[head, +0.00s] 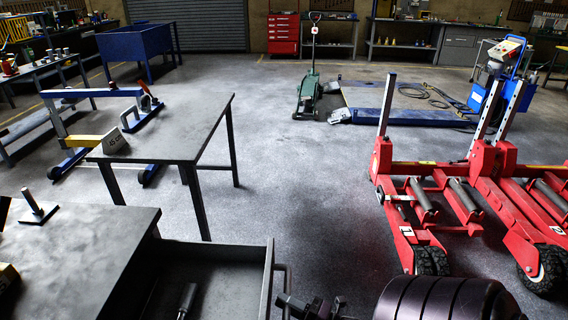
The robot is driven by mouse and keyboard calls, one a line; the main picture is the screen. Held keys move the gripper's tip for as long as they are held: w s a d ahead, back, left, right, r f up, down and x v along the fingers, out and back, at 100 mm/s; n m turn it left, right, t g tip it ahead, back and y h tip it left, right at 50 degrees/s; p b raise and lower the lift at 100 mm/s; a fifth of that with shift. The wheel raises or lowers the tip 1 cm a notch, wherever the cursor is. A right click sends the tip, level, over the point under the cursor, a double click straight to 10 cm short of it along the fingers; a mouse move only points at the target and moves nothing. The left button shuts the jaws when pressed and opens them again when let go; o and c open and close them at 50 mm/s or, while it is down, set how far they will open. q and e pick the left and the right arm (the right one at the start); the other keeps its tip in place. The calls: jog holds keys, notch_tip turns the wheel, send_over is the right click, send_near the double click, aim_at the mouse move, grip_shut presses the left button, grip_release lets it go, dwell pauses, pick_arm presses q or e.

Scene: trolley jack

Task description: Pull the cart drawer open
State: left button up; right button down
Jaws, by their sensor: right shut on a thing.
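The grey cart (95,240) stands at the lower left. Its drawer (215,252) is pulled out to the right and I can see into it. A dark tool (187,300) lies inside the drawer. The drawer's front, at its right end, carries a bar handle (286,275). My right gripper (285,301) comes in from the bottom right and is shut on the handle. The lower part of the grip is cut off by the picture's bottom edge. My left gripper is not in view.
A block with a post (38,208) stands on the cart top. A dark table (175,140) stands behind the cart. Red lifting columns (400,215) with black wheels stand at the right. The floor between table and columns is clear. A green trolley jack (308,95) stands far back.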

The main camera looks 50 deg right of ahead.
jog(key=c, duration=1.3)
grip_release()
jog(key=b+v, duration=0.1)
jog(key=v, duration=0.7)
jog(key=shift+b, duration=0.3)
jog(key=shift+w, duration=0.1)
